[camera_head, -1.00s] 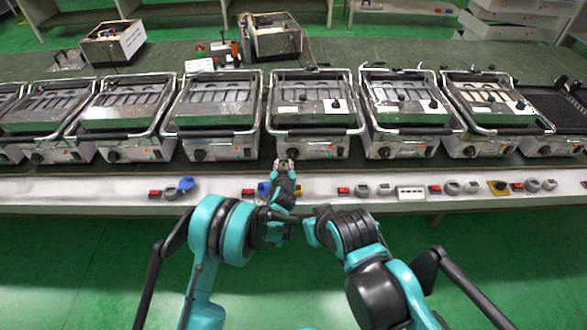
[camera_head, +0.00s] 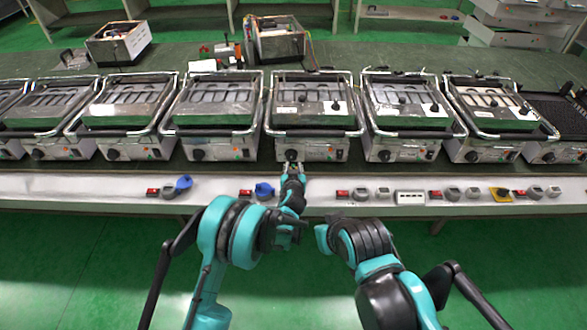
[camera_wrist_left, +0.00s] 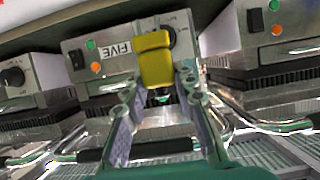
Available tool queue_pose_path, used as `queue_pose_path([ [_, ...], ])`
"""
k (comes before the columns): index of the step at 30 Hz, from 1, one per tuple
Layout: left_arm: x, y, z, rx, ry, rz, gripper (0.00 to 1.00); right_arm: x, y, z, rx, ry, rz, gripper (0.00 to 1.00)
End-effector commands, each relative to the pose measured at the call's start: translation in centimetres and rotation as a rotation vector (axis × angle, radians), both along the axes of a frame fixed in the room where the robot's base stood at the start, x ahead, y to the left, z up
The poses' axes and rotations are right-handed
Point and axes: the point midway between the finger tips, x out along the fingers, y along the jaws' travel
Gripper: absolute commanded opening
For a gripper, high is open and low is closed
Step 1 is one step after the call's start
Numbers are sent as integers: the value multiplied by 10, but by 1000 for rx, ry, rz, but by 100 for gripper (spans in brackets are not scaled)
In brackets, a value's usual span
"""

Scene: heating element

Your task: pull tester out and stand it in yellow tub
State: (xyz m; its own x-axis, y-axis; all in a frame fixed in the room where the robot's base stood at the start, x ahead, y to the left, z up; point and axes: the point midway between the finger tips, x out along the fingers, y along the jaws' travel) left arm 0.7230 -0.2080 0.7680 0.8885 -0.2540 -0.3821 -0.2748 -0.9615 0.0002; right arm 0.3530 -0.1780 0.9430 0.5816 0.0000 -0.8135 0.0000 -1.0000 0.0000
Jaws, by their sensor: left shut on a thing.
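My left gripper (camera_head: 293,173) is at the front of the middle grill, low under its knob and above the white shelf strip. The left wrist view shows its two fingers (camera_wrist_left: 158,92) shut on a yellow block-like thing, seemingly the tester (camera_wrist_left: 155,62). The tester's far end overlaps the grill's front panel (camera_wrist_left: 110,55), beside the knob; I cannot tell whether it touches. A small yellow piece with a dark centre (camera_head: 502,194), possibly the yellow tub, lies on the shelf strip at the right. My right gripper (camera_head: 325,238) is in front of the shelf; its fingers are not clear.
A row of grills stands along the green bench, the middle grill (camera_head: 315,121) facing my left gripper. Red, blue and grey small parts lie along the white shelf strip (camera_head: 225,187). An open box of wires (camera_head: 277,40) stands behind. The green floor in front is clear.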

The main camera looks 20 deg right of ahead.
Motion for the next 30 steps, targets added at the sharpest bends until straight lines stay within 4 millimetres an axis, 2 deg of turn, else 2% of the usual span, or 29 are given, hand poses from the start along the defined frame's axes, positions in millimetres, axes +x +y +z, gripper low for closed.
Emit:
queue_pose_path([
  [5,0,0,-22,0,0,0,0,0,0,-19,0,0,0,0],
  [13,0,0,-42,0,0,0,0,0,0,-14,0,0,0,0],
  [30,0,0,-47,0,0,0,0,0,0,-14,0,0,0,0],
])
